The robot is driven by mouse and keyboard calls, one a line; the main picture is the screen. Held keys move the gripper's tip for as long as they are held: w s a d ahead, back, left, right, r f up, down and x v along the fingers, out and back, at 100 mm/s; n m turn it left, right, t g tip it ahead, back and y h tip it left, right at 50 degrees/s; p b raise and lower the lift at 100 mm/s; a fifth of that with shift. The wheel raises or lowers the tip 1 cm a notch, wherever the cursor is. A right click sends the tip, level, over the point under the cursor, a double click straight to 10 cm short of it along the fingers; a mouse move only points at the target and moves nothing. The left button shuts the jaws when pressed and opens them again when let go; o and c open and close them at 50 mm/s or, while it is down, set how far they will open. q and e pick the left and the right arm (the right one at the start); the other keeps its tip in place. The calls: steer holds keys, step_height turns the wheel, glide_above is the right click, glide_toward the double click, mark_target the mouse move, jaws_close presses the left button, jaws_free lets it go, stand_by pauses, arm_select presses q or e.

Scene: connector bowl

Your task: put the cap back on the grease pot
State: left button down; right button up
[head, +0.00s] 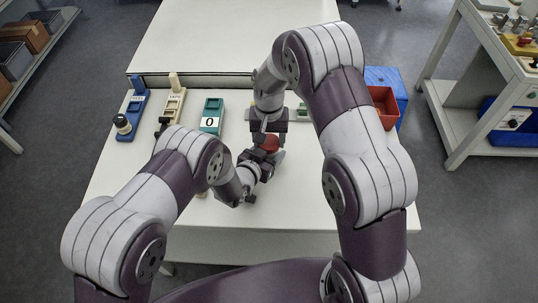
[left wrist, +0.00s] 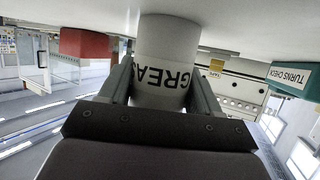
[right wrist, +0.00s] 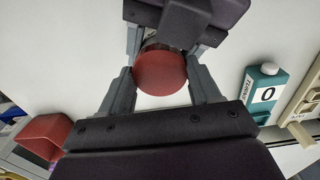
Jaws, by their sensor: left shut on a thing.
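The white grease pot (left wrist: 168,50) with black lettering is between the fingers of my left gripper (left wrist: 163,85), which is shut on it. The red cap (right wrist: 160,73) shows as a disc between the fingers of my right gripper (right wrist: 160,72). Its fingertips lie close against both sides of the cap; I cannot tell whether they grip it. The cap also shows in the head view (head: 269,143), where both grippers meet near the middle of the table. The cap lies over the pot's place, but the joint between them is hidden.
A teal counter block (head: 211,115) showing 0 stands left of the grippers on the white table (head: 120,190). Cream (head: 172,104) and blue (head: 132,112) blocks stand farther left. A red bin (head: 384,106) and a blue bin (head: 390,78) are at the right.

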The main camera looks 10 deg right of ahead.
steer(key=c, duration=0.3)
steer(key=m, duration=0.8)
steer(key=o, duration=1.2)
steer(key=shift+c, duration=0.2)
steer(key=shift+r, duration=2.25)
steer(key=shift+o, duration=1.2)
